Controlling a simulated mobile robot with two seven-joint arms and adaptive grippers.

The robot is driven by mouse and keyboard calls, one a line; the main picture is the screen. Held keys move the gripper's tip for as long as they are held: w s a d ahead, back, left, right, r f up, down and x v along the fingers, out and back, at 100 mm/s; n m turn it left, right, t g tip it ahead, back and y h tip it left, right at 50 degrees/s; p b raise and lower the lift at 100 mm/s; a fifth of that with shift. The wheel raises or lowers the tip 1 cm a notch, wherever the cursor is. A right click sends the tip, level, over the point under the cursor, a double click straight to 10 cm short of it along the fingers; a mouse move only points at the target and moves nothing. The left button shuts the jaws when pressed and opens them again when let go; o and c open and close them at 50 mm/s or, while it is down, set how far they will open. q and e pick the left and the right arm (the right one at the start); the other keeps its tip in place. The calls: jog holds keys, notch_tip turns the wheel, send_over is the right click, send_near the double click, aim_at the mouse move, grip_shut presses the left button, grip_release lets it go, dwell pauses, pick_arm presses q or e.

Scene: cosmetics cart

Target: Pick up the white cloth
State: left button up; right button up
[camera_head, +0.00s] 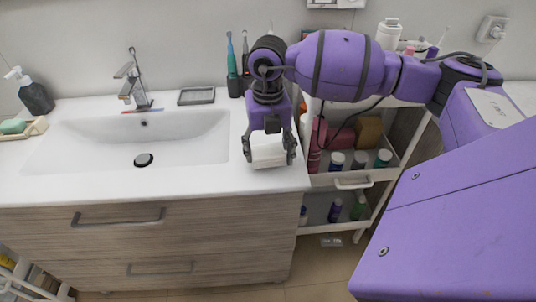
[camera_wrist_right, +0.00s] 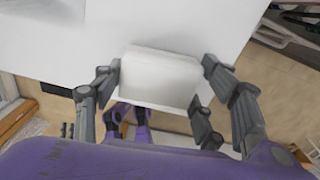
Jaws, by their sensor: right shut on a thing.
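The white cloth (camera_head: 268,151) is a folded, block-like bundle at the right end of the white sink counter. My right gripper (camera_head: 269,155) points down over it, with one finger on each side, and is shut on it. In the right wrist view the cloth (camera_wrist_right: 160,77) lies between the two fingers of the right gripper (camera_wrist_right: 160,85), above the counter's edge. Whether the cloth touches the counter is hard to tell. My left gripper is not in view.
The white counter (camera_head: 215,183) has a basin (camera_head: 185,145) and a faucet (camera_head: 132,82). A soap dispenser (camera_head: 35,93) and soap dish (camera_head: 20,127) stand left. A small grey tray (camera_head: 197,96) lies behind. A cart (camera_head: 352,182) with several bottles stands right of the counter.

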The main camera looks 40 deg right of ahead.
jog(key=s+a+r, duration=0.3)
jog(key=a+r, duration=0.2)
jog(key=a, duration=0.1)
jog(key=s+a+r, duration=0.3)
jog(key=a+r, duration=0.3)
jog(key=shift+s+a+r+b, duration=0.25)
jog(key=shift+r+b, duration=0.05)
jog(key=shift+b, duration=0.1)
jog(key=o, duration=0.4)
jog(key=c, duration=0.4)
jog(key=shift+o, duration=0.2)
